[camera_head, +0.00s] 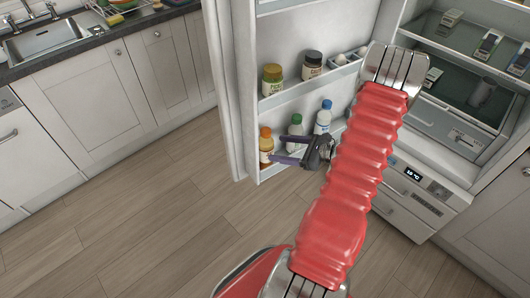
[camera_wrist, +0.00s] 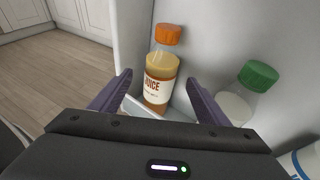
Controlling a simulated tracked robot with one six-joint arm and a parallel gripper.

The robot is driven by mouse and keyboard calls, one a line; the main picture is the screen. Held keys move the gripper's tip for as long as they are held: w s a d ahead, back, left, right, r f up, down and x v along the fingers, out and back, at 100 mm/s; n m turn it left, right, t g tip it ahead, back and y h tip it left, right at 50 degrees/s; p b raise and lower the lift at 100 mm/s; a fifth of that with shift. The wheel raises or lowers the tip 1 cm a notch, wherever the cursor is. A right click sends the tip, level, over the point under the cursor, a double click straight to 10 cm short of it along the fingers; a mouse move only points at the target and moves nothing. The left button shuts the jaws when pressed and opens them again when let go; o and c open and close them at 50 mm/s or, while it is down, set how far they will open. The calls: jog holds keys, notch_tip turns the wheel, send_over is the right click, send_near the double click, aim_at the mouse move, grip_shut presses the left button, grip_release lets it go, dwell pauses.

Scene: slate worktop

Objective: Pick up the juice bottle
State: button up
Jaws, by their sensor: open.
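The juice bottle (camera_wrist: 160,75) has an orange cap, amber contents and a white label reading JUICE. It stands upright in the lower shelf of the open fridge door, and it also shows at the left end of that shelf in the head view (camera_head: 266,147). My gripper (camera_wrist: 158,84) is open and empty, its two purple fingers spread to the left and right of the bottle's lower part in the wrist view. In the head view my gripper (camera_head: 276,149) points left at the bottle.
A green-capped bottle (camera_wrist: 247,92) stands just right of my right finger. A blue-capped bottle (camera_head: 323,117) is further right on the same shelf. Jars (camera_head: 312,65) and eggs stand on the shelf above. The wooden floor (camera_head: 150,220) is clear.

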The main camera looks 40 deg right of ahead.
aim_at(273, 145)
jog(key=shift+x, duration=2.55)
jog(key=shift+d, duration=0.1)
jog(key=shift+c, duration=0.7)
jog(key=c, duration=1.4)
jog(key=shift+r, duration=0.15)
jog(key=shift+s+r, duration=0.2)
jog(key=shift+r, duration=0.3)
notch_tip(273, 145, up, 6)
jog(key=shift+r, duration=0.1)
jog(key=s+a, duration=0.1)
jog(key=s, duration=1.2)
jog(key=s+a, duration=0.1)
jog(key=s, duration=0.5)
jog(key=shift+s+a+f, duration=0.25)
jog(key=shift+a, duration=0.1)
